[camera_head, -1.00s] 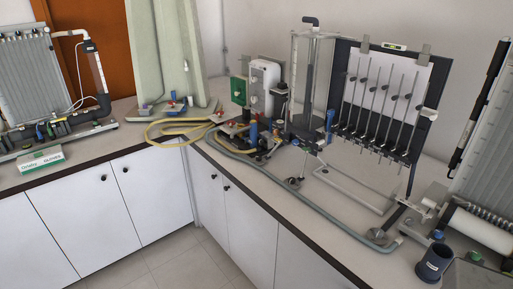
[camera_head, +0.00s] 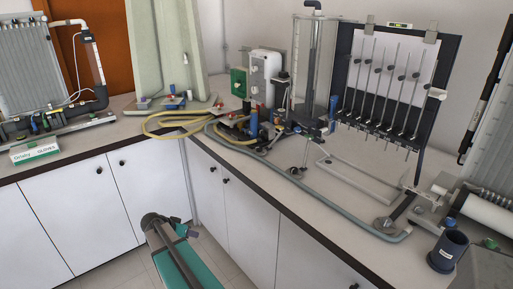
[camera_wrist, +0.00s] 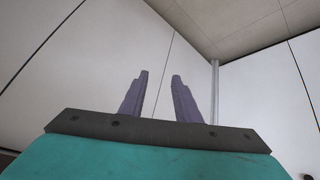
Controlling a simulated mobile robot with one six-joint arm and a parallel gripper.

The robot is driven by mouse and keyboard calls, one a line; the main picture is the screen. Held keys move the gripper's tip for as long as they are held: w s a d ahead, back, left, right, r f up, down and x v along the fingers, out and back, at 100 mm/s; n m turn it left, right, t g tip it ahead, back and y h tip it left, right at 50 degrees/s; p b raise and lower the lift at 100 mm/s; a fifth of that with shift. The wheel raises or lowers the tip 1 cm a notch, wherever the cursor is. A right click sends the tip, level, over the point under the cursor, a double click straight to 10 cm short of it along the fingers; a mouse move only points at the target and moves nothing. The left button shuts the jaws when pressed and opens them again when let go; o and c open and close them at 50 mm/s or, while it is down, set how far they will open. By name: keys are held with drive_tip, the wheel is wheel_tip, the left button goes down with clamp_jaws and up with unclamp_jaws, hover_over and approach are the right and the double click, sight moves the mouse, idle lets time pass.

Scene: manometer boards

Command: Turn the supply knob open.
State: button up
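My gripper (camera_wrist: 160,98) shows in the wrist view with its two purple-grey fingers apart and nothing between them. In the head view my gripper (camera_head: 184,227) is low, in front of the white cupboard doors and below the bench top. The manometer board (camera_head: 388,85) stands on the bench with several thin tubes on a white panel. Blue fittings (camera_head: 331,117) sit at its left side, beside a clear column (camera_head: 313,70). I cannot tell which small part is the supply knob. My gripper is well apart from all these fittings.
A grey hose (camera_head: 330,203) runs along the bench's front edge. A yellow hose (camera_head: 165,124) lies coiled at the corner. A dark blue cup (camera_head: 447,252) stands at the right. A glove box (camera_head: 35,151) lies at the left. Cupboard doors (camera_head: 88,204) are close around my gripper.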

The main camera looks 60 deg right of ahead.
sight(260, 133)
drive_tip(key=w+d+r+m+h+b, duration=0.3)
drive_tip(key=d+r+m, duration=0.2)
drive_tip(key=d+r, duration=0.7)
drive_tip(key=s+d+r+m+h+b, duration=0.2)
drive_tip(key=s+d+r+m+b, duration=0.1)
drive_tip(key=d+r, duration=0.7)
drive_tip(key=s+d+r+m+g+h+b, duration=0.1)
drive_tip(key=s+d+r+m+h+b, duration=0.1)
drive_tip(key=s+d+r+m, duration=0.3)
drive_tip(key=d+r+b, duration=0.1)
drive_tip(key=d+r, duration=0.3)
drive_tip(key=r, duration=0.1)
drive_tip(key=shift+s+d+r, duration=0.15)
drive_tip(key=shift+d+r, duration=0.15)
drive_tip(key=shift+d, duration=0.1)
drive_tip(key=shift+d, duration=0.1)
drive_tip(key=p+x, duration=0.2)
drive_tip(key=x, duration=1.1)
drive_tip(key=shift+d+r, duration=0.1)
drive_tip(key=shift+d, duration=0.2)
drive_tip(key=shift+c, duration=0.5)
clamp_jaws()
